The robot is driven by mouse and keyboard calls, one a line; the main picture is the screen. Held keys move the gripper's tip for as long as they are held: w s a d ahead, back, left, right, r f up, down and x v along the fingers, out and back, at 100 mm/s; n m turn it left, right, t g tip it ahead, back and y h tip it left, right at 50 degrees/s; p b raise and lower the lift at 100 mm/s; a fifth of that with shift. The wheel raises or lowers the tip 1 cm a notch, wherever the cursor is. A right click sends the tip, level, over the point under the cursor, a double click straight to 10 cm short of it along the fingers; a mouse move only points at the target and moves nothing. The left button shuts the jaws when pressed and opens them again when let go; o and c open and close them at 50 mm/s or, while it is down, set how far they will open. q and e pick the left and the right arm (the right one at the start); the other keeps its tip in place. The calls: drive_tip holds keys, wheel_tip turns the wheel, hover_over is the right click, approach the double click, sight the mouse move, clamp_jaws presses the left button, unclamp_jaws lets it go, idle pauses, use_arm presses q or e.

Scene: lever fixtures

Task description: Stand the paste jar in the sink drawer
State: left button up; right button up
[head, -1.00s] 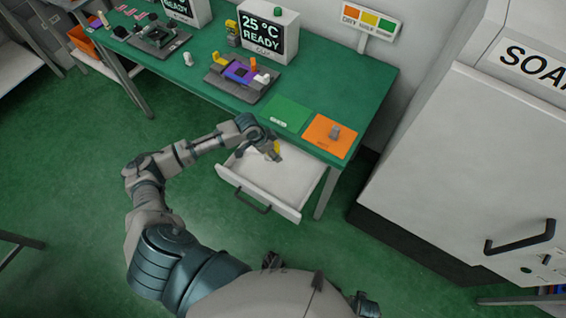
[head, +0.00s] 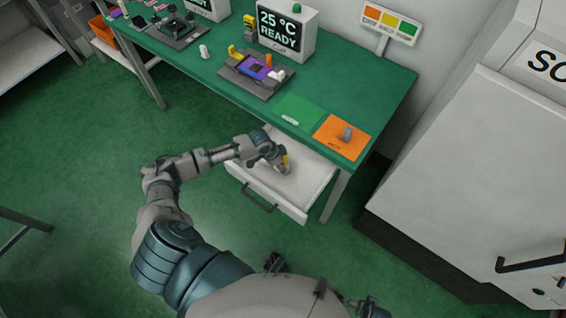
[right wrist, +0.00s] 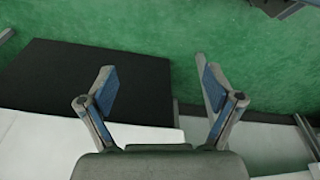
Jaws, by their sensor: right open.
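The sink drawer (head: 310,194) is pulled open under the right part of the green bench, with a pale, bare floor. My left gripper (head: 281,164) reaches over it, fingers pointing down into it. My right gripper (right wrist: 160,100) is open and empty in the right wrist view, away from the drawer.
The green bench (head: 385,85) carries a green mat (head: 298,110), an orange mat (head: 330,142) with a grey piece on it, a fixture (head: 250,80) and a 25 °C READY display (head: 282,35). A large white cabinet (head: 450,150) stands at right. The green floor before the drawer is clear.

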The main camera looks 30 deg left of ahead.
use_arm(q)
drive_tip(key=shift+o, duration=0.6)
drive_tip(key=shift+d+r, duration=0.1)
drive_tip(key=shift+d, duration=0.25)
drive_tip(key=shift+a+r, duration=0.1)
drive_tip(key=shift+r, duration=0.05)
drive_tip(key=p+v, duration=0.2)
drive_tip(key=v, duration=0.9)
drive_tip(key=shift+a+r+p, duration=0.2)
drive_tip(key=shift+r+p, duration=0.1)
drive_tip(key=shift+p, duration=0.05)
use_arm(e)
wheel_tip(320, 180, down, 7)
drive_tip(key=s, duration=0.2)
drive_tip(key=shift+d, duration=0.25)
use_arm(q)
drive_tip(key=shift+a, duration=0.2)
use_arm(e)
drive_tip(key=shift+a, duration=0.15)
use_arm(q)
drive_tip(key=shift+d, duration=0.1)
